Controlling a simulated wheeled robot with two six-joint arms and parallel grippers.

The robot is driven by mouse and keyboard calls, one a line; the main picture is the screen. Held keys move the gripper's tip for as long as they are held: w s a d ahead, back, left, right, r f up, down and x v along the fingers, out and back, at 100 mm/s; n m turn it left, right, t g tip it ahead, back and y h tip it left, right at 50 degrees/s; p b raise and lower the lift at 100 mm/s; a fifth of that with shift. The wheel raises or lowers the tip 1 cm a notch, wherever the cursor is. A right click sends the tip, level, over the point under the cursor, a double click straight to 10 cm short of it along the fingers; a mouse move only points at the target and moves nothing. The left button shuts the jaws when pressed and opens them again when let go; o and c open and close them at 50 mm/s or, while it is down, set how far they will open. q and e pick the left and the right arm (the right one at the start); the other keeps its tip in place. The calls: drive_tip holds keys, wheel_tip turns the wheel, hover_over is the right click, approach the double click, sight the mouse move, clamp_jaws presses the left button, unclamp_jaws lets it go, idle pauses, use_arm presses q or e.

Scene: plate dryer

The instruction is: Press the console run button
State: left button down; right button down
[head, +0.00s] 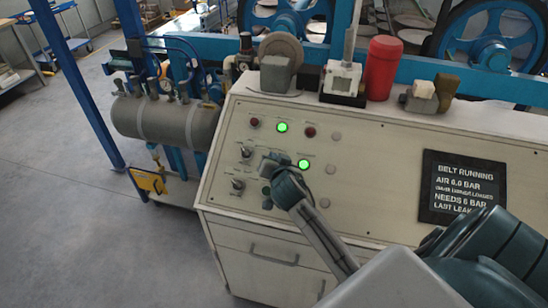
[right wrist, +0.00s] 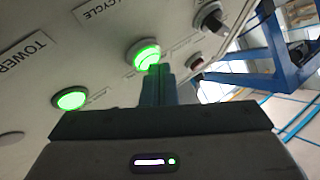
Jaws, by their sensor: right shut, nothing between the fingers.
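The cream console (head: 390,150) has a sloped panel with buttons, knobs and two green lights that show in the head view, an upper one (head: 282,127) and a lower one (head: 304,164). My right gripper (head: 268,163) is shut and empty, over the left part of the panel. In the right wrist view its fingertips (right wrist: 158,70) overlap the lower edge of a lit green button (right wrist: 147,54) near a label ending in "CYCLE". I cannot tell whether they touch it. Which control is the run button is not readable. My left gripper is not in view.
A black display (head: 462,185) on the panel reads "BELT RUNNING" and "AIR 6.0 BAR". A red cylinder (head: 382,67) and a grey-white device (head: 342,78) stand along the console's top edge. A grey tank (head: 165,118) is left of the console.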

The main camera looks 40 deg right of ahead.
drive_tip(key=shift+s+a+r+p, duration=0.3)
drive_tip(key=shift+r+p, duration=0.15)
drive_tip(key=shift+r, duration=0.15)
drive_tip(key=shift+a+r+p, duration=0.1)
drive_tip(key=shift+r+p, duration=0.35)
drive_tip(key=shift+r, duration=0.05)
drive_tip(key=r+p, duration=0.1)
drive_tip(key=s+a+r+p, duration=0.1)
drive_tip(key=r+p, duration=0.1)
drive_tip(key=shift+s+a+r, duration=0.15)
drive_tip(key=shift+s+a, duration=0.15)
drive_tip(key=shift+a, duration=0.05)
idle(0.3)
